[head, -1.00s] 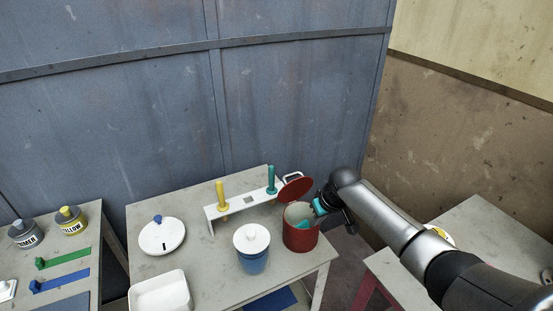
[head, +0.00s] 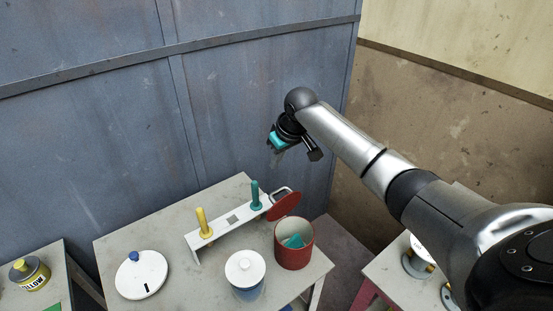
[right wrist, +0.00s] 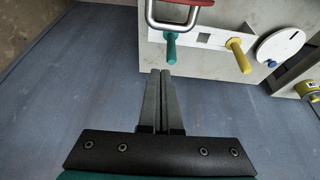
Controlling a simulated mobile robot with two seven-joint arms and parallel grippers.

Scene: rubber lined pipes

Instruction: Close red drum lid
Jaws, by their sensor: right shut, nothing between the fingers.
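The red drum (head: 293,254) stands open at the right end of the middle table. Its red lid (head: 284,206) is tilted up at the drum's back edge, with a metal loop handle (head: 283,190). A teal object (head: 293,241) lies inside the drum. My right gripper (head: 276,161) is shut and empty, raised above and behind the lid, apart from it. In the right wrist view its fingers (right wrist: 160,72) are together, and the lid's handle (right wrist: 175,25) and a bit of red lid (right wrist: 190,3) show at the top edge. My left gripper is not in view.
A white rack (head: 217,236) with a yellow peg (head: 203,222) and a teal peg (head: 255,195) stands left of the lid. A blue pot with a white lid (head: 245,267) is beside the drum. A blue wall (head: 230,110) rises behind.

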